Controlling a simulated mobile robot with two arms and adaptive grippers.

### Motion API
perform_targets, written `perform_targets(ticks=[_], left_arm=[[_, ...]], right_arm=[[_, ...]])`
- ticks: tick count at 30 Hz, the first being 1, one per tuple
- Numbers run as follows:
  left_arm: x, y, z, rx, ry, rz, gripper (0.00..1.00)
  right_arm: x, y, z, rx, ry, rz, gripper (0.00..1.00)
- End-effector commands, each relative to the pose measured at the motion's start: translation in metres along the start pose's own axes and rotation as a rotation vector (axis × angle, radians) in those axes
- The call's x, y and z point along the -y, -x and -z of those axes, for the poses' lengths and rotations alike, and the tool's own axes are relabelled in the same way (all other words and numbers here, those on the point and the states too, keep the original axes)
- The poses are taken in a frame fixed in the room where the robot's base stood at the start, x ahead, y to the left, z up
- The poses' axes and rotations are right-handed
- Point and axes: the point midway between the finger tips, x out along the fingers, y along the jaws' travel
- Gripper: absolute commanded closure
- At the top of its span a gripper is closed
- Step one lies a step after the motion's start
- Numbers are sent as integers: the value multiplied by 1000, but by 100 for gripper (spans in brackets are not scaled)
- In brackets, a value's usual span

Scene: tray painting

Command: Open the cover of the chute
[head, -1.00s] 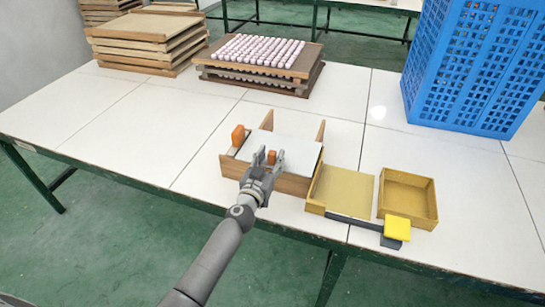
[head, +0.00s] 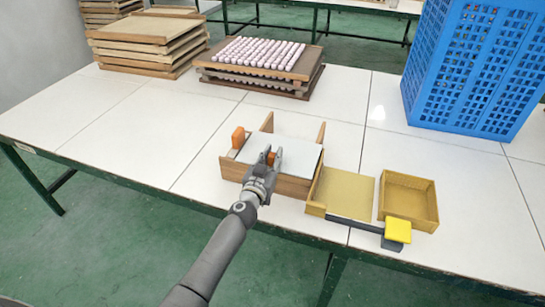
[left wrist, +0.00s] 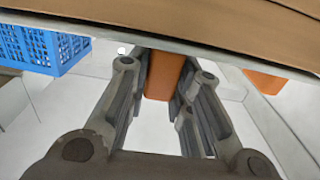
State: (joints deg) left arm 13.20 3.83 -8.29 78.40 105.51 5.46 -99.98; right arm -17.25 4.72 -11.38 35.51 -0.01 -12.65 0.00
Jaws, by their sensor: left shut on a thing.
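The chute (head: 296,187) is a low wooden box near the table's front edge. Its pale flat cover (head: 300,154) lies over much of the top and has an orange handle (head: 271,159). My left gripper (head: 269,158) comes in from the front and is shut on this handle. In the left wrist view the handle (left wrist: 164,76) stands between the fingers, its upper end hidden by the frame of wood. A second orange block (head: 238,137) sits at the chute's left side, apart from my fingers. My right gripper is not in view.
Right of the chute are a shallow tan tray (head: 316,208), an open yellowish box (head: 433,205) and a yellow block (head: 398,229). A blue crate (head: 465,125), stacked trays (head: 150,58) and a tray of pink pieces (head: 255,82) stand behind. The table's left part is clear.

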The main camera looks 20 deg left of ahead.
Motion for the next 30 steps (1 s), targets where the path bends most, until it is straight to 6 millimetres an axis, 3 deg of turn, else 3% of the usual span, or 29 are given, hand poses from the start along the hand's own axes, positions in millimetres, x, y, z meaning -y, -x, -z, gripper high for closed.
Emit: perform_targets(ticks=[4, 13, 23, 24, 28, 30], left_arm=[[0, -4, -1, 0, -2, 0, 100], [0, -38, -1, 0, -1, -1, 100], [0, -40, -1, 1, 0, -1, 100], [0, -40, -1, 1, 0, -1, 77], [0, -40, -1, 1, 0, -1, 60], [0, -40, 0, 1, 0, -1, 57]], right_arm=[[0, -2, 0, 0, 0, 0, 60], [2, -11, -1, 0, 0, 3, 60], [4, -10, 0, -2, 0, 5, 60], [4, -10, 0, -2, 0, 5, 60], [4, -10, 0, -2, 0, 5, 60], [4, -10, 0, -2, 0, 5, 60]])
